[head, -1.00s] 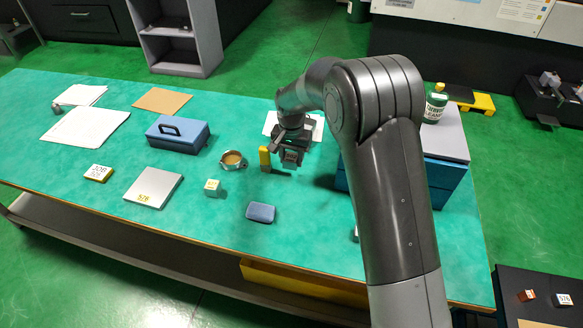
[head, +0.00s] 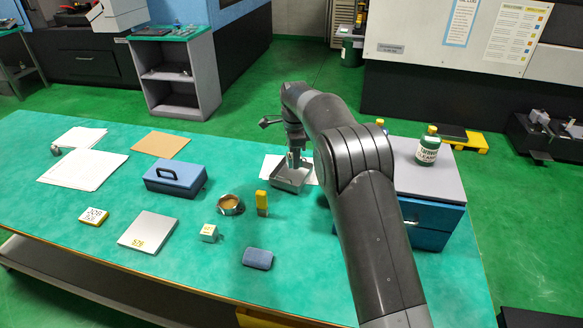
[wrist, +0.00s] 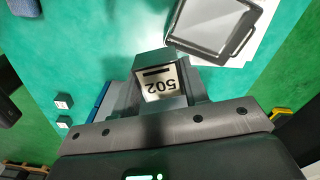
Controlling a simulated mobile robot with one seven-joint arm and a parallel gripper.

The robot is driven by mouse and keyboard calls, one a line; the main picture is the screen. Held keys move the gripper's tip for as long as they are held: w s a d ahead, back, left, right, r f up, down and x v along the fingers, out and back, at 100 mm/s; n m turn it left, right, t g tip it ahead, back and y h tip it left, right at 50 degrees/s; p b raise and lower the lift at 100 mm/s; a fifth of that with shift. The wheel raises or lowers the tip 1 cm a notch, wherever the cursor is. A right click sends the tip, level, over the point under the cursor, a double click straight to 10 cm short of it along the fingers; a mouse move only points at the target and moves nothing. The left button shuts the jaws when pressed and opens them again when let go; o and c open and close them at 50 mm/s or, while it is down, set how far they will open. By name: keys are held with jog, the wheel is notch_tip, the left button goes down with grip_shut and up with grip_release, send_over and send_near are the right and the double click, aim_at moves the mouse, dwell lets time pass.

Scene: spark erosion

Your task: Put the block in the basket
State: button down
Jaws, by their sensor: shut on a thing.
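My gripper (head: 293,162) is shut on a block (wrist: 160,82) marked 502, with a pale label face and dark sides. In the wrist view the block sits between the fingers. In the head view the block is mostly hidden by the gripper. The basket (head: 287,185) is a shallow grey open tray on the green table, directly below the gripper in the picture. In the wrist view the basket (wrist: 205,27), with a thin handle, lies beyond the block to the upper right. I cannot tell the exact height of the block over it.
A yellow-topped item (head: 262,201) and a round brown-filled dish (head: 230,204) stand left of the basket. A blue drawer cabinet (head: 428,220) with a green bottle (head: 428,147) stands right. A blue toolbox (head: 175,177) is further left. A dark blue pad (head: 257,258) lies in front.

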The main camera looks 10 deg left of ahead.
jog(key=w+f+m, duration=0.1)
jog(key=f, duration=0.1)
jog(key=w+f+m, duration=0.1)
jog(key=f+m, duration=0.1)
jog(key=f, duration=0.1)
jog(key=f+m, duration=0.1)
jog(key=f, duration=0.2)
jog(key=shift+w+m, duration=0.3)
jog(key=shift+w, duration=0.1)
jog(key=shift+f, duration=0.25)
jog(key=c, duration=0.8)
grip_release()
jog(key=shift+f, duration=0.1)
